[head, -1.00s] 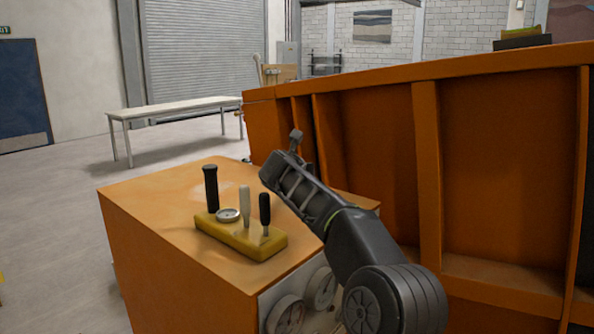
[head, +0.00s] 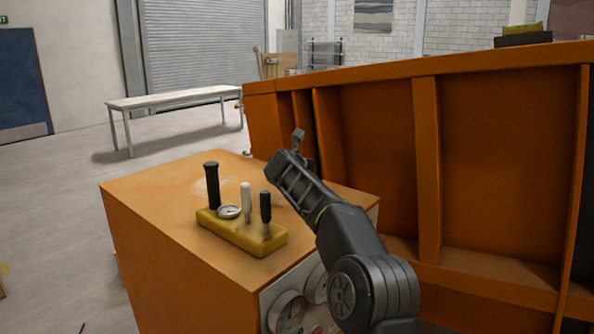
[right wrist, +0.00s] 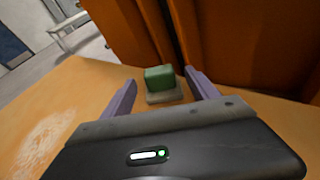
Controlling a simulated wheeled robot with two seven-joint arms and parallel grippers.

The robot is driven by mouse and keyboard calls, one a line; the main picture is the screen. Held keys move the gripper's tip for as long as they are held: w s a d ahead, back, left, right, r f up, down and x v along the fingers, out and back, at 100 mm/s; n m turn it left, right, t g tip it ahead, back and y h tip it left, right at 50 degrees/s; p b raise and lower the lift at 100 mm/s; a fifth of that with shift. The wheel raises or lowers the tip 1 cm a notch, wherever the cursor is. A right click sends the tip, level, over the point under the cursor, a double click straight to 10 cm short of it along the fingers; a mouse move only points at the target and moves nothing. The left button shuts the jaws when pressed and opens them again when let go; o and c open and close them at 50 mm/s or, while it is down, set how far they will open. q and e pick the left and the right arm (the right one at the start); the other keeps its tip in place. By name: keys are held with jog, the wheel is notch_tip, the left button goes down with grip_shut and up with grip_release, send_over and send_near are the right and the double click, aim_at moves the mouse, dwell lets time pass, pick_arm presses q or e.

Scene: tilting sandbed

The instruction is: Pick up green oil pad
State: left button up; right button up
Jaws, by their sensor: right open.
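The green oil pad (right wrist: 160,77) is a small green block in the right wrist view. It sits on a small grey base (right wrist: 164,96) on the orange box top. My right gripper (right wrist: 161,88) is open, its two purple-grey fingers spread to either side of the pad's line, with nothing between them near the palm. The pad lies ahead, around the level of the fingertips; I cannot tell whether they touch it. In the head view my right gripper (head: 297,152) is over the far right part of the box, and the pad is hidden. My left gripper is not in view.
The orange box (head: 165,270) carries a yellow lever block (head: 240,236) with black and white handles and a gauge, left of my arm. A tall orange ribbed wall (head: 380,160) stands close behind and right. A white bench (head: 175,98) is far off.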

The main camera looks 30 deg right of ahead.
jog(key=p+x, duration=0.1)
jog(key=x, duration=0.1)
jog(key=shift+w+d+r, duration=0.1)
jog(key=shift+w+d, duration=0.1)
jog(key=shift+w, duration=0.05)
jog(key=shift+w+d+f+p, duration=0.25)
jog(key=shift+f+p, duration=0.05)
jog(key=shift+c, duration=0.2)
jog(key=c, duration=1.4)
